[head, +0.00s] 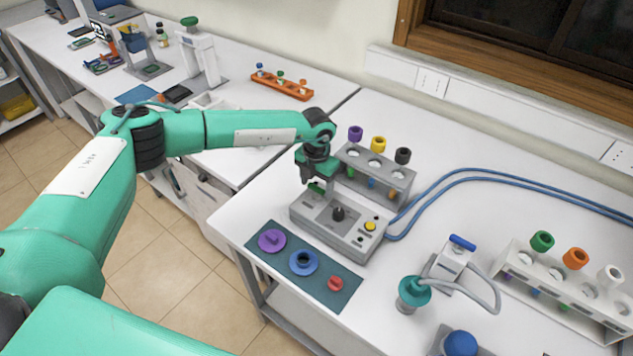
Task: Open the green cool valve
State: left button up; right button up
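My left gripper (318,180) points down over the left part of a grey control box (352,238). A small green part (316,188) shows at its fingertips; I cannot tell whether it is the green cool valve or whether the fingers hold it. The finger gap is too small to judge. The box also has a black knob (338,213) and a yellow button (370,227). A separate green cap (541,240) tops a tube in the white rack at the right. My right gripper is not in view.
Behind the box stands a grey rack (405,178) with purple, yellow and black caps. In front lies a dark mat (268,262) with round parts. A teal-topped flask (413,292) stands right of the box.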

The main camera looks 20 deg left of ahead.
pick_arm(q)
jog(key=c, duration=0.7)
jog(key=n+b, duration=0.2)
jog(key=shift+f+n+b, duration=0.15)
jog(key=shift+n+b, duration=0.2)
jog(key=shift+n, duration=0.05)
jog(key=n+b, duration=0.3)
jog(key=n, duration=0.1)
jog(key=shift+n, duration=0.3)
jog(key=n+b, duration=0.4)
jog(key=n, duration=0.1)
jog(key=n+b, duration=0.2)
jog(key=n, duration=0.3)
jog(key=shift+r, duration=0.2)
jog(key=shift+n, duration=0.4)
jog(key=shift+r, duration=0.1)
